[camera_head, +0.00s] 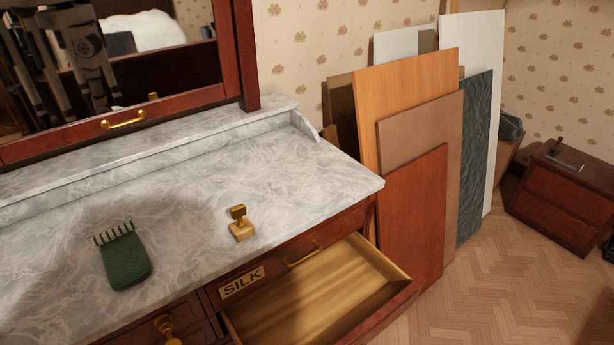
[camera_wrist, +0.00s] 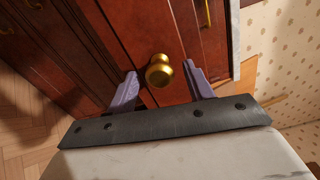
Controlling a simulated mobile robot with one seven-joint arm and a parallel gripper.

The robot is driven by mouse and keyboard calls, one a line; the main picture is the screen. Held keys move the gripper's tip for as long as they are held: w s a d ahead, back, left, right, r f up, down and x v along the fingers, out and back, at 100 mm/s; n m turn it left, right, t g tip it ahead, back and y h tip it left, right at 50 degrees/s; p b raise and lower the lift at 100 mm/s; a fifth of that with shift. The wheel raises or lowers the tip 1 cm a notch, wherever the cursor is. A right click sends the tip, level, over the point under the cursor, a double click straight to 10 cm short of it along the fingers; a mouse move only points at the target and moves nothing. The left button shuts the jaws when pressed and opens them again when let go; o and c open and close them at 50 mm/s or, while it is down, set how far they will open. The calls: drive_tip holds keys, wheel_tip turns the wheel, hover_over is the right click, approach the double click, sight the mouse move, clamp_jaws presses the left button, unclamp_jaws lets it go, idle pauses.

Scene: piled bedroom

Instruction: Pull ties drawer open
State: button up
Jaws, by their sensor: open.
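A dark red wooden dresser (camera_head: 340,222) with a grey marbled top fills the left of the head view. A brass knob (camera_head: 165,325) shows on its front at the bottom edge. In the wrist view my gripper (camera_wrist: 161,86) is open, with one purple finger on each side of a round brass knob (camera_wrist: 159,71) on a red wooden front. I cannot tell whether the fingers touch the knob. No label reading ties shows in either view. My gripper is outside the head view, so its place there is hidden.
A drawer (camera_head: 325,295) stands open and looks empty, below a front labelled SILK (camera_head: 241,282). Boards (camera_head: 412,205) lean right. Floor (camera_head: 510,275) is clear beyond.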

drive_tip(key=shift+v, duration=2.05)
